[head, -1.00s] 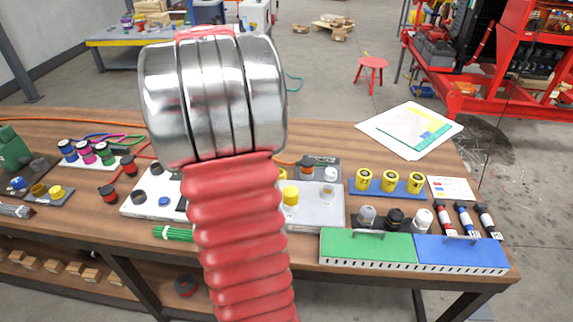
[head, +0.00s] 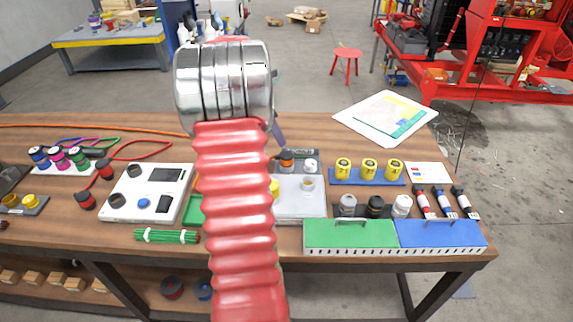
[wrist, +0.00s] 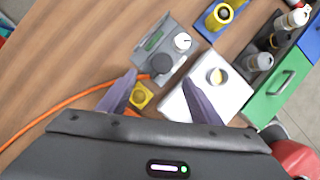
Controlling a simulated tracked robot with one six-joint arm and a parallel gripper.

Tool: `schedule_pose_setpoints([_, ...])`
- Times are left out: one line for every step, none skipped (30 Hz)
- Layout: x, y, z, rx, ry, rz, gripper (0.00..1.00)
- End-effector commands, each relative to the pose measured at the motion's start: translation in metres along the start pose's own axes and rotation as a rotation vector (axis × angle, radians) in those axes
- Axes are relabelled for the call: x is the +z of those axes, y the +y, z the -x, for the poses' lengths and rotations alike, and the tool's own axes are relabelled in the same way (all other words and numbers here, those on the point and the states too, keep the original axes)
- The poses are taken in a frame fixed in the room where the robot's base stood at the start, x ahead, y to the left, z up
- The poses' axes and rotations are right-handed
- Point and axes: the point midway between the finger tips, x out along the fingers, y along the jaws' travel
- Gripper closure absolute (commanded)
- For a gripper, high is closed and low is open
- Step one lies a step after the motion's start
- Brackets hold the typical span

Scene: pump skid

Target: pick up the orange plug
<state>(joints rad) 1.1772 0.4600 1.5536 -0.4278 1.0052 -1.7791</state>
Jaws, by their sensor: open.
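The orange plug (head: 287,159) has an orange band and dark parts, and sits on a small grey box (head: 303,153) near the back of the table. In the wrist view its round dark end (wrist: 162,64) shows on the grey box (wrist: 155,42), with an orange cable beside it. My gripper (wrist: 159,75) is open and empty, pointing down, its fingertips near the plug's lower side in the picture. In the head view only one finger shows beside my red arm, close above and left of the plug. I cannot tell its height over the plug.
A pale box with a socket (wrist: 218,95) and a yellow part (wrist: 141,96) lie close to the fingers. The orange cable (wrist: 55,112) runs left. Yellow cylinders on a blue strip (head: 337,175) and green and blue cases (head: 350,235) stand to the right.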

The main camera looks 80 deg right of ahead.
Motion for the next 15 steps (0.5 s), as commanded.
schedule_pose_setpoints([-0.001,-0.001,-0.009,-0.003,0.001,0.001,0.41])
schedule_pose_setpoints([-0.001,-0.001,-0.013,-0.004,0.002,0.001,0.41])
schedule_pose_setpoints([-0.001,-0.001,-0.02,-0.004,0.001,0.001,0.41])
schedule_pose_setpoints([0.0,-0.001,-0.024,-0.003,0.001,0.001,0.41])
schedule_pose_setpoints([0.0,-0.001,-0.029,-0.003,0.001,0.0,0.41])
schedule_pose_setpoints([0.0,-0.001,-0.035,-0.004,0.001,0.0,0.41])
schedule_pose_setpoints([0.0,-0.001,-0.04,-0.003,0.001,0.0,0.41])
schedule_pose_setpoints([0.0,-0.001,-0.044,-0.003,0.001,0.0,0.41])
schedule_pose_setpoints([0.0,-0.001,-0.05,-0.003,0.001,-0.001,0.41])
schedule_pose_setpoints([0.0,-0.001,-0.055,-0.003,0.001,-0.001,0.41])
schedule_pose_setpoints([0.0,-0.001,-0.059,-0.002,0.001,-0.001,0.41])
schedule_pose_setpoints([0.0,-0.001,-0.063,-0.002,0.001,-0.001,0.41])
schedule_pose_setpoints([0.0,-0.001,-0.066,-0.002,0.001,-0.001,0.41])
schedule_pose_setpoints([0.0,-0.001,-0.068,-0.002,0.001,-0.001,0.41])
schedule_pose_setpoints([0.0,-0.001,-0.07,-0.001,0.001,-0.001,0.41])
